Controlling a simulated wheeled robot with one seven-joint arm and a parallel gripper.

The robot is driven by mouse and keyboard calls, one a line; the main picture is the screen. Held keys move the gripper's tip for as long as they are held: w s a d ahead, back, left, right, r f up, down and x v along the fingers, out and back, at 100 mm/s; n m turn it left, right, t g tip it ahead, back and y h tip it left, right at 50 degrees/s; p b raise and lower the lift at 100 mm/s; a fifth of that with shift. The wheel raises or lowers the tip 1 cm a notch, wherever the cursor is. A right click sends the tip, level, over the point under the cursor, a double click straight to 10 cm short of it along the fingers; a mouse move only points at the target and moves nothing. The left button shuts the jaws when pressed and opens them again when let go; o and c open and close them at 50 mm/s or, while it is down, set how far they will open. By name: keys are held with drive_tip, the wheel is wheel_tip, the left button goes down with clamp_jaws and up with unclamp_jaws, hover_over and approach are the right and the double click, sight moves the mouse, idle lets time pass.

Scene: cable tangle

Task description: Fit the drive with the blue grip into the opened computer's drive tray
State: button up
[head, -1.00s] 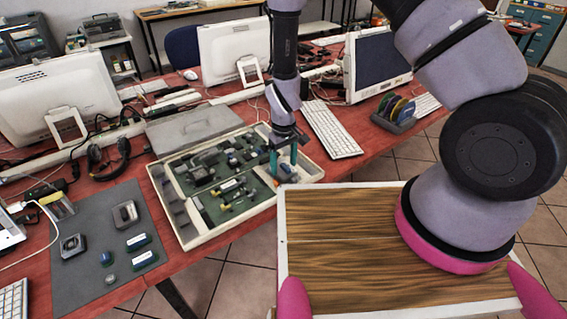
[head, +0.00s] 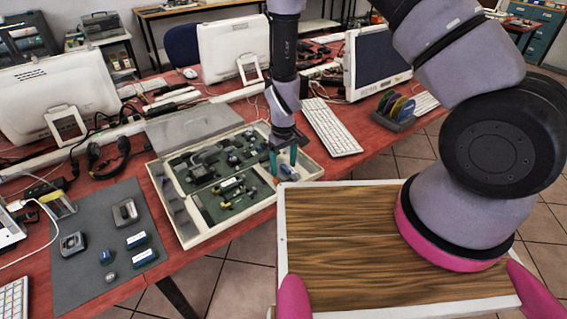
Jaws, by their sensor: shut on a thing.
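The opened computer (head: 188,236) is a shallow cream case with a dark green board and many small parts inside, lying on the red bench. My gripper (head: 284,166) points down over the case's right end, by the drive area. Its teal fingers are shut on a small pale-blue and light thing (head: 283,174), which looks like the drive with the blue grip but is mostly hidden by the fingers. I cannot tell whether it is inside the tray or just above it. The drive tray itself is not clear at this size.
A grey mat (head: 75,210) at left holds several small parts, including two blue-and-white blocks (head: 138,240). A grey lid (head: 190,127) lies behind the case. A keyboard (head: 331,127) lies close right of my gripper. A wood-topped board (head: 350,215) with a white rim stands in front.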

drive_tip(key=o, duration=1.3)
wheel_tip(320, 180, up, 11)
drive_tip(key=shift+f, duration=0.1)
wheel_tip(320, 180, up, 6)
idle(0.4)
